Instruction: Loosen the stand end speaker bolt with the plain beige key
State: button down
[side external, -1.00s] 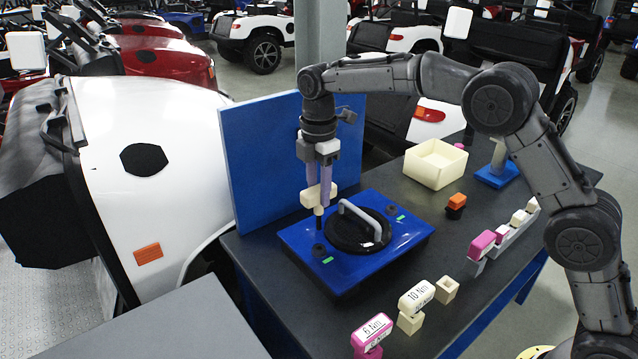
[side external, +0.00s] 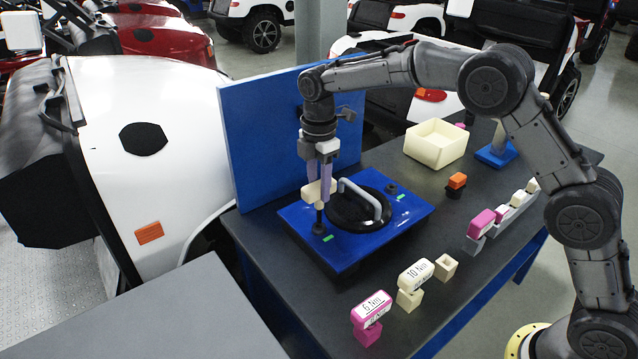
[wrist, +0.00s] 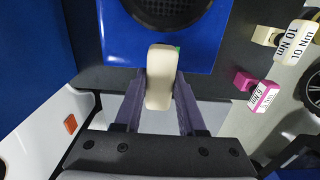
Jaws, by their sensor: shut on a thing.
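My gripper (side external: 319,188) is shut on the plain beige key (side external: 313,192), which has no label on its block. The key is upright, its dark shaft pointing down over the near-left speaker bolt (side external: 319,229). The shaft tip appears to meet the bolt, but I cannot tell whether it is seated. The black round speaker (side external: 350,218) with a grey handle sits on a blue plate (side external: 375,247). A second dark bolt (side external: 391,188) is at the plate's far right. In the wrist view the beige key (wrist: 160,80) is between both fingers and hides the bolt.
A blue panel (side external: 275,140) stands close behind the gripper. Pink (side external: 371,308) and beige (side external: 415,275) labelled keys stand along the table's near edge. A cream bin (side external: 436,146), an orange-topped block (side external: 457,181) and a blue stand (side external: 495,155) are farther right.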

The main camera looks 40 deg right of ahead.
jog(key=shift+f, duration=0.1)
dwell(0.8)
jog(key=shift+f, duration=0.35)
jog(key=shift+f, duration=0.7)
dwell(0.3)
jog(key=n, duration=0.5)
jog(key=shift+n, duration=0.7)
jog(key=n, duration=0.3)
jog(key=shift+f+n, duration=0.1)
jog(key=shift+n, duration=0.2)
